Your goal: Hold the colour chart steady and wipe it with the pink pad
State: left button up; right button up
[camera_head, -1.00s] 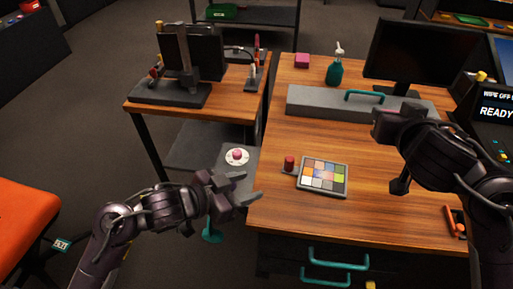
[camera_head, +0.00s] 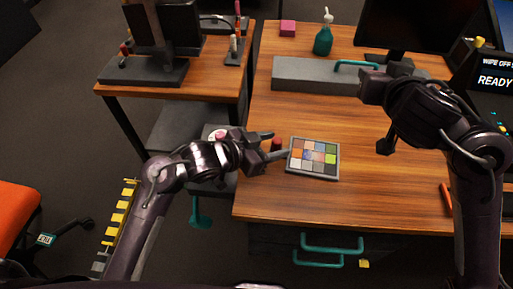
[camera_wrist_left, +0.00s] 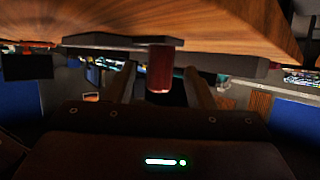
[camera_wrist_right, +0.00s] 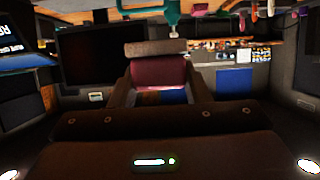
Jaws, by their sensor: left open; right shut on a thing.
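The colour chart (camera_head: 301,171), a grey-framed board of coloured squares, lies flat on the wooden desk. A short red handle (camera_head: 276,143) stands at its left side. My left gripper (camera_head: 274,145) is open, with its fingers around the handle. In the left wrist view the red handle (camera_wrist_left: 160,68) shows between the two fingers; contact cannot be told. My right gripper (camera_head: 376,88) is shut on a dark pink block with a grey-brown face, apparently the pink pad (camera_wrist_right: 158,72). It is held in the air, right of and beyond the chart.
A long grey box (camera_head: 310,77) with a teal handle lies behind the chart. A pink block (camera_head: 287,28), a teal bottle (camera_head: 323,40) and a monitor (camera_head: 408,25) stand farther back. An orange object (camera_head: 445,198) is near the right edge. The desk in front of the chart is clear.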

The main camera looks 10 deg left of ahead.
pick_arm(q)
jog(key=shift+x, duration=0.85)
jog(key=shift+c, duration=0.2)
grip_shut()
jog(key=shift+o, duration=0.2)
grip_release()
jog(key=c, duration=0.9)
